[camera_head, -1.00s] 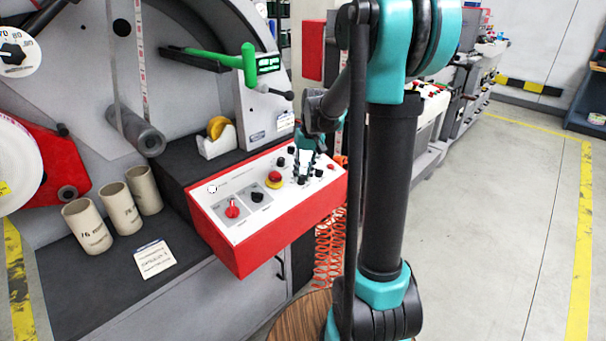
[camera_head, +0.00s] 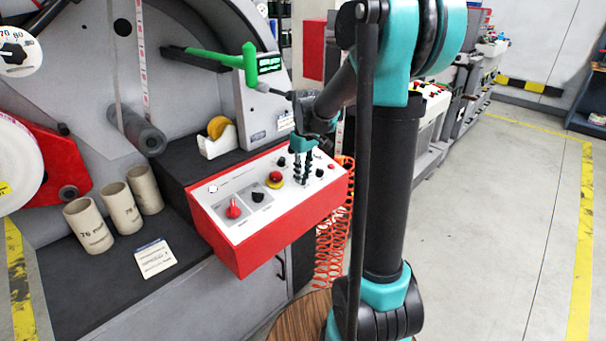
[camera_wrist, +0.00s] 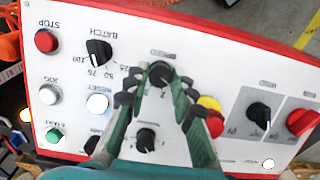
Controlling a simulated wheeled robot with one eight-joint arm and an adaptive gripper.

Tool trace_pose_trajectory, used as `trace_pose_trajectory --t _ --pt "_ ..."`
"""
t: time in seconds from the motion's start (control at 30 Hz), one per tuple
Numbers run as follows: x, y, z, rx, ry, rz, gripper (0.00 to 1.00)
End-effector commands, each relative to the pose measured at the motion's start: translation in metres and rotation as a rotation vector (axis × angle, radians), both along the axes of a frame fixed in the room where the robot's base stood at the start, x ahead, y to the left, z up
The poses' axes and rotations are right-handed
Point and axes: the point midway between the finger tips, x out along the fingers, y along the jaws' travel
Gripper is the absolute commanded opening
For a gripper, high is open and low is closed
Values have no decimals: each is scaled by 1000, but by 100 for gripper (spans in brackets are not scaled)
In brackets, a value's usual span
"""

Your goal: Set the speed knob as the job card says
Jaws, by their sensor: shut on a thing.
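The control panel (camera_head: 240,215) is a red box with a white sloped top, mounted on the front of the machine. My gripper (camera_head: 302,182) points down onto its right part. In the wrist view my gripper (camera_wrist: 159,84) has its two fingers on either side of a black knob (camera_wrist: 160,72) and is shut on it. The knob's label is upside down and too blurred to read surely; a "2" shows beside it. Another black knob (camera_wrist: 146,140) lies between the fingers, nearer the wrist. A white printed card (camera_head: 155,258) lies on the dark bench; its print is too small to read.
Close by are a red-and-yellow stop button (camera_wrist: 211,116), the BATCH knob (camera_wrist: 99,53), a red selector (camera_wrist: 301,121) and a black selector (camera_wrist: 259,115). Cardboard cores (camera_head: 120,208) and a tape dispenser (camera_head: 217,138) stand left of the panel. Orange coiled hose (camera_head: 334,240) hangs beside it.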

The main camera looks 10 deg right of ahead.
Motion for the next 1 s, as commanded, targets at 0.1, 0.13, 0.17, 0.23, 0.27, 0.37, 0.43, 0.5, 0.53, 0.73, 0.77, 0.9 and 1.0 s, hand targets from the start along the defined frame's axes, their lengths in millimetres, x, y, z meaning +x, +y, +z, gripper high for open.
trace_pose_trajectory --t 0.1,0.13,0.17,0.23,0.27,0.37,0.43,0.5,0.53,0.73,0.77,0.9,1.0 --pt "0 0 0 -3 -3 15 0" --pt "0 0 0 -3 -3 16 0" --pt "0 0 0 -3 -3 18 0" --pt "0 0 0 -4 -4 19 0" --pt "0 0 0 -4 -4 19 0" --pt "0 0 0 -3 -3 18 0" --pt "0 0 0 -3 -3 18 0" --pt "0 0 0 -3 -3 18 27" --pt "0 0 0 -3 -3 17 30" --pt "0 0 0 -3 -3 17 45" --pt "0 0 0 -3 -2 17 45" --pt "0 0 0 -3 -2 16 45" --pt "0 0 3 -3 -2 16 45"
